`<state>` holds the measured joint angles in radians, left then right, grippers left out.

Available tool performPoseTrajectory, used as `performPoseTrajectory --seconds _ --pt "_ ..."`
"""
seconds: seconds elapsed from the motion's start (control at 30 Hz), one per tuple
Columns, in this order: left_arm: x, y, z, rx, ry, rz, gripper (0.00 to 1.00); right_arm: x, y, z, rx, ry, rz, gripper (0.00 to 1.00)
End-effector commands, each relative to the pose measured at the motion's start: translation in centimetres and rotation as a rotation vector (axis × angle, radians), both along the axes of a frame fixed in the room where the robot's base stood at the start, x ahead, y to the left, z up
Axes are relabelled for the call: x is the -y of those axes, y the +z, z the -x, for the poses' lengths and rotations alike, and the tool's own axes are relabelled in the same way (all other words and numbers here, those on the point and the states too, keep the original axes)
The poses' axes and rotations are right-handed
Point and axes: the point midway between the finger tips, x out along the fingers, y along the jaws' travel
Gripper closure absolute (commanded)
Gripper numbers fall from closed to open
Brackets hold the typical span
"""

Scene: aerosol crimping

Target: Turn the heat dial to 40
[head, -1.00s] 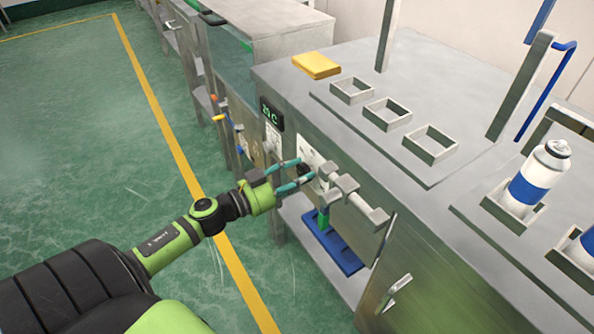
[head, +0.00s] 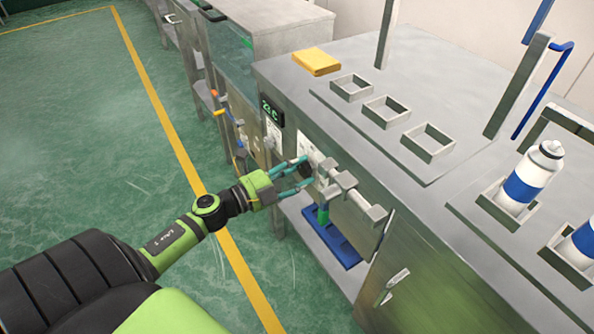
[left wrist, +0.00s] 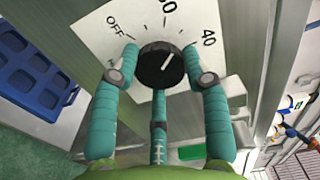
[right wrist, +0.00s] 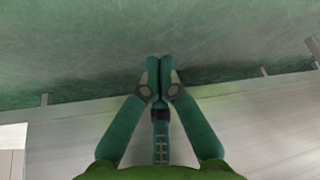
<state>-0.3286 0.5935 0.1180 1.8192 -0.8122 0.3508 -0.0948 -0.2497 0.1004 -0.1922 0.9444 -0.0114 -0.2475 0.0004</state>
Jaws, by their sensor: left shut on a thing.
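The black heat dial (left wrist: 161,65) sits on a white scale plate (left wrist: 117,31) marked OFF, a partly cut-off number and 40. Its white pointer line slants up and right, toward the 40 side but short of that mark. My left gripper (left wrist: 162,66) is shut on the dial, with a teal finger on each side and a third below. In the head view the left gripper (head: 306,173) reaches the bench's front panel. A small display (head: 271,111) with green digits sits above the plate. My right gripper (right wrist: 159,68) is shut and empty, and is out of the head view.
The metal bench (head: 440,190) carries square holders, white-and-blue cans (head: 526,180) and a yellow block (head: 316,62). A grey bracket (head: 340,187) juts from the front panel close to the left fingers. A blue tray (head: 330,240) lies on the shelf below.

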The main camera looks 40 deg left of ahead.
Motion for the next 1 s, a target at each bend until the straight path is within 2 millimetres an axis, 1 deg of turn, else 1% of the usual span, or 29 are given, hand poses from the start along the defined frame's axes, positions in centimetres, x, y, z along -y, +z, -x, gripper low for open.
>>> performPoseTrajectory --seconds 0.03,0.27,0.6,0.8,1.0 --pt "0.4 0.4 -0.1 0.028 -0.010 -0.038 0.87 0.0 -0.1 0.0 -0.004 0.000 0.001 1.00" --pt "0.4 0.2 0.0 0.110 -0.010 -0.240 0.87 -0.2 0.0 -0.4 -0.013 -0.002 0.001 1.00" --pt "0.5 -0.1 0.1 0.216 -0.012 -0.501 0.87 -0.4 -0.3 0.6 -0.058 -0.009 0.004 1.00" --pt "0.5 -0.2 0.1 0.257 -0.013 -0.605 0.87 -0.5 -0.1 0.6 -0.072 -0.012 0.004 1.00" --pt "0.6 -0.3 0.1 0.280 -0.014 -0.664 0.87 -0.6 0.2 0.3 -0.078 -0.014 0.005 1.00"
